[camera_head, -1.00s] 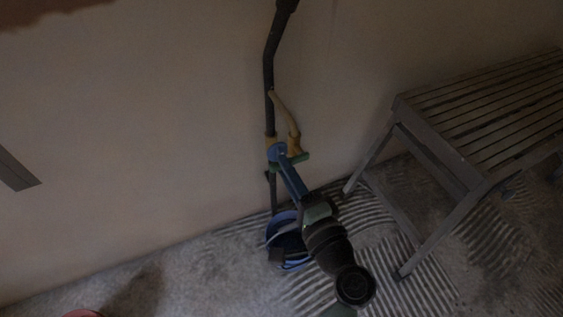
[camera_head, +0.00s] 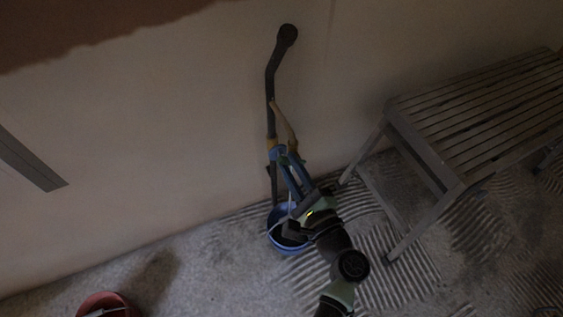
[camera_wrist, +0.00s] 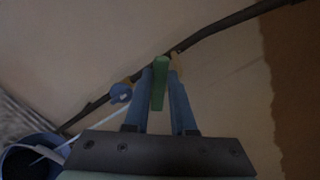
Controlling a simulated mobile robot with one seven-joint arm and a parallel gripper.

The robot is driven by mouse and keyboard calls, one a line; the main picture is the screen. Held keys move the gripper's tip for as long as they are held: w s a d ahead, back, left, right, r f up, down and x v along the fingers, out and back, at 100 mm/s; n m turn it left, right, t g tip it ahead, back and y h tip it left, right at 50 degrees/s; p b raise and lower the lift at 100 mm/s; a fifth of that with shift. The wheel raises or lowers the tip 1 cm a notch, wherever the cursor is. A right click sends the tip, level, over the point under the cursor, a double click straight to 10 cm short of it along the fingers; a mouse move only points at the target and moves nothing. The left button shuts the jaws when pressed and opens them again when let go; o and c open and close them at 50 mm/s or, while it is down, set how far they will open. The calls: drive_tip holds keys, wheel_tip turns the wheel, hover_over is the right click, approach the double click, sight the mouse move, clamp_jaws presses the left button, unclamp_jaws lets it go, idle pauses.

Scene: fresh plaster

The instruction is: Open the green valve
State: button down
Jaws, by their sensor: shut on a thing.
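The green valve handle (camera_wrist: 160,84) is a flat bar on the dark pipe by the wall. In the wrist view it lies between the two blue fingers of my gripper (camera_wrist: 161,82), which are shut on it. The fingers hide part of the valve body.
A dark pipe (camera_head: 271,95) runs up the wall, with a tan piece (camera_head: 283,122) beside it. A blue bucket (camera_head: 276,238) stands below the valve. A slatted bench (camera_head: 480,115) stands at right. A red bucket (camera_head: 104,302) is at lower left.

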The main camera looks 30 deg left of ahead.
drive_tip(key=shift+d, duration=0.15)
drive_tip(key=m+p, duration=0.2)
drive_tip(key=w+d+r+m+p, duration=0.1)
drive_tip(key=m+p, duration=0.1)
drive_tip(key=m, duration=0.1)
drive_tip(key=w+m+p, duration=0.1)
drive_tip(key=m+p, duration=0.1)
drive_tip(key=m, duration=0.1)
drive_tip(key=shift+d+r+p, duration=0.2)
drive_tip(key=shift+d+p, duration=0.1)
drive_tip(key=shift+p, duration=0.1)
drive_tip(key=shift+w+d+r+m+p, duration=0.2)
drive_tip(key=shift+w+r+m+p, duration=0.1)
drive_tip(key=shift+m+p, duration=0.4)
drive_tip(key=shift+w+d+f+m, duration=0.1)
drive_tip(key=shift+f+m, duration=0.15)
drive_tip(key=shift+m, duration=0.35)
drive_tip(key=c, duration=0.8)
unclamp_jaws()
